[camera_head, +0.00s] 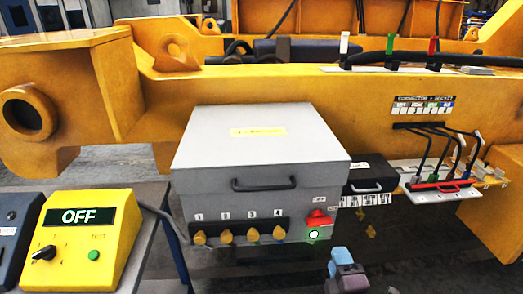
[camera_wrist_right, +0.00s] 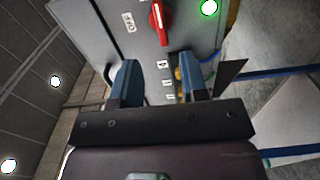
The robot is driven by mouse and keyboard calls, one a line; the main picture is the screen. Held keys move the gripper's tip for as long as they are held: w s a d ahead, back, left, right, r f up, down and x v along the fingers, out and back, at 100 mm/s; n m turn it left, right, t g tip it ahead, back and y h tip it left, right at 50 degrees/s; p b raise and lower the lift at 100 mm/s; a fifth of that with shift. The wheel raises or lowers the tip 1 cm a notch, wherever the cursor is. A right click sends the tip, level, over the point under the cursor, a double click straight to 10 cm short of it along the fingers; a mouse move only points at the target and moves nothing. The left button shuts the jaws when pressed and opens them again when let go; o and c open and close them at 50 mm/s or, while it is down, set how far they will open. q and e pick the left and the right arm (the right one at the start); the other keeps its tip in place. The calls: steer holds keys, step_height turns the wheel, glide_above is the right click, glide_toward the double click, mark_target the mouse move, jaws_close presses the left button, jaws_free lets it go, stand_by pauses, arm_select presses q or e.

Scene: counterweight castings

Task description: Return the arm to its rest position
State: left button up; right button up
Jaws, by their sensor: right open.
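My right gripper (camera_head: 341,257) shows at the bottom of the head view, below and a little right of the grey box's front. In the right wrist view its two blue fingers (camera_wrist_right: 158,76) stand apart with nothing between them. They point toward the grey box (camera_head: 262,144), near the red rotary switch (camera_wrist_right: 158,20) and a lit green lamp (camera_wrist_right: 208,7). The fingers appear apart from the switch. The same red switch (camera_head: 318,218) is at the lower right of the box front. My left gripper is not in view.
A yellow control unit (camera_head: 113,228) reading OFF stands at lower left. The yellow casting (camera_head: 290,85) spans behind. Dark floor shows below the box.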

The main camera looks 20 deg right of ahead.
steer(key=s+a+f+m+g+y, duration=0.1)
steer(key=s+f+m+g+y, duration=0.1)
steer(key=s+f+m, duration=0.2)
steer(key=s+a+f+m+g+y, duration=0.2)
steer(key=s+f+m+g, duration=0.1)
steer(key=f+m, duration=0.7)
steer(key=shift+s+f+g, duration=0.3)
steer(key=shift+s, duration=0.4)
